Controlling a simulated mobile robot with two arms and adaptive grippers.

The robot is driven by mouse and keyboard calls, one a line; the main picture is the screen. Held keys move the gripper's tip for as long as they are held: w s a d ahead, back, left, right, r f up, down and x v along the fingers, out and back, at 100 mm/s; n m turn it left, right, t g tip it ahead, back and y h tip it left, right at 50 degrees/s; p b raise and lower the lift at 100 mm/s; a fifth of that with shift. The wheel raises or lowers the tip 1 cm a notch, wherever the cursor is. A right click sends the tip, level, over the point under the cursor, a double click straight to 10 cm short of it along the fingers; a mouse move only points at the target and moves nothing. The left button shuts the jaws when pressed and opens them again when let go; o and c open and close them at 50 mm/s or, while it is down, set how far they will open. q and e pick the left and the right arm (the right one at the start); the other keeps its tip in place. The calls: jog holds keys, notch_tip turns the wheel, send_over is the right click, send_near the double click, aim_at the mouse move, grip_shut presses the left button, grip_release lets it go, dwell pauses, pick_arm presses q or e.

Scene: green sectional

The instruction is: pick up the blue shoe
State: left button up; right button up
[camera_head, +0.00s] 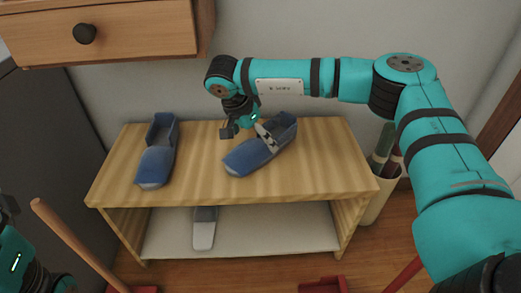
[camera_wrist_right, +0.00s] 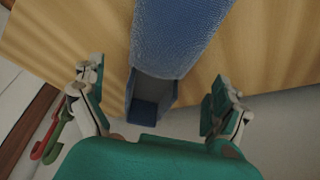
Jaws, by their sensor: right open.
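Two blue shoes are on the wooden bench. The left shoe (camera_head: 157,158) lies near the bench's left end, toe toward the front. The right shoe (camera_head: 250,155) lies at an angle near the middle, toe toward the front left. My right gripper (camera_head: 246,131) is open above the bench, close to the right shoe, and partly covers it. In the right wrist view a blue shoe (camera_wrist_right: 175,40) reaches in from the top, with its open end between the spread fingers of my gripper (camera_wrist_right: 156,86). Touching cannot be told. Part of my left arm shows at the lower left; its fingers are not clear.
The wooden bench (camera_head: 210,178) has a pale lower shelf (camera_head: 265,230) with a grey and white shoe (camera_head: 204,228). A drawer unit (camera_head: 125,32) hangs above left. A beige bin (camera_head: 375,205) stands at the right. A brown stick (camera_head: 75,240) and red items are on the floor.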

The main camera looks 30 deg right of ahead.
aim_at(258, 142)
jog(key=b+x, duration=0.2)
jog(key=x, duration=0.2)
jog(key=shift+f, duration=0.35)
jog(key=shift+d, duration=0.1)
jog(key=shift+c, duration=0.3)
jog(key=shift+r, duration=0.1)
jog(key=c, duration=1.3)
